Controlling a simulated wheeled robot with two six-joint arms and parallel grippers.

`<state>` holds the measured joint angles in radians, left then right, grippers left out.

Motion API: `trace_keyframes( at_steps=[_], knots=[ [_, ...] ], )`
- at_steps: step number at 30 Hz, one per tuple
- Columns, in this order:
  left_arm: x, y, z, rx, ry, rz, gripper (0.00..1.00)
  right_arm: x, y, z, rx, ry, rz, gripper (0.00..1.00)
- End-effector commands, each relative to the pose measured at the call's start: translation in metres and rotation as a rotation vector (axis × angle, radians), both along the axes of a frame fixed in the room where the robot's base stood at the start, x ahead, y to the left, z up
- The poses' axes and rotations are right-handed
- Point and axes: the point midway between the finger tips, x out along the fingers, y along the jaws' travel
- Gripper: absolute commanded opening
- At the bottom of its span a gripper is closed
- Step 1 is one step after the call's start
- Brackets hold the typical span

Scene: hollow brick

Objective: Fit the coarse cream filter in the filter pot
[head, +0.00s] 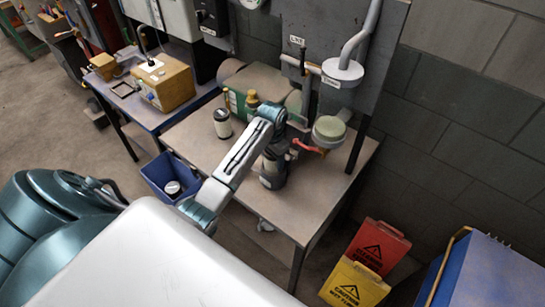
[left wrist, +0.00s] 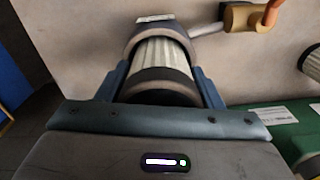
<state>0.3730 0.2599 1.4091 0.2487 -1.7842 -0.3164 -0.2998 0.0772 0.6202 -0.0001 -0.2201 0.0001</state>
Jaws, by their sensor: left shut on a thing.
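A cream pleated filter (left wrist: 162,60) with a dark end cap sits between the fingers of my left gripper (left wrist: 158,88), which is shut on it. Its far end lies within a blue-grey rim (left wrist: 150,38), apparently the filter pot's, with a white label beside it. I cannot tell how deep the filter sits. In the head view my left gripper (head: 274,155) points down at a dark grey pot (head: 273,178) on the table, and the held filter is mostly hidden there. Another white filter with dark ends (head: 222,122) stands on the table to the left. My right gripper is not in view.
A valve with a red handle (head: 309,147) and a round container with a pale green top (head: 329,128) stand close right of the gripper. A green machine (head: 252,105) is behind. A blue bin (head: 160,177) sits left on the floor. The table's front right is clear.

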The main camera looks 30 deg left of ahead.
Motion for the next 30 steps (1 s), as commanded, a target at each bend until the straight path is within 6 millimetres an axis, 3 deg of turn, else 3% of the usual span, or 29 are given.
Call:
trace_keyframes(
  at_steps=[22,23,24,27,30],
  knots=[
    [0.000,0.000,-0.014,0.000,0.001,0.000,0.33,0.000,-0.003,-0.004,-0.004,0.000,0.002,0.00],
    [0.000,0.000,-0.014,0.000,0.000,0.000,0.62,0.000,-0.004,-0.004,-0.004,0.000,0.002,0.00],
    [0.000,0.000,-0.013,0.000,0.000,0.000,0.70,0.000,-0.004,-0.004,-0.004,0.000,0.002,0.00],
    [0.000,0.000,-0.013,0.000,0.000,0.000,0.86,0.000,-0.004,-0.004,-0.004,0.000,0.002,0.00],
    [0.000,0.000,-0.013,0.000,0.000,0.000,0.86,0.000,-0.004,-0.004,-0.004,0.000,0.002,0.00]
  ],
)
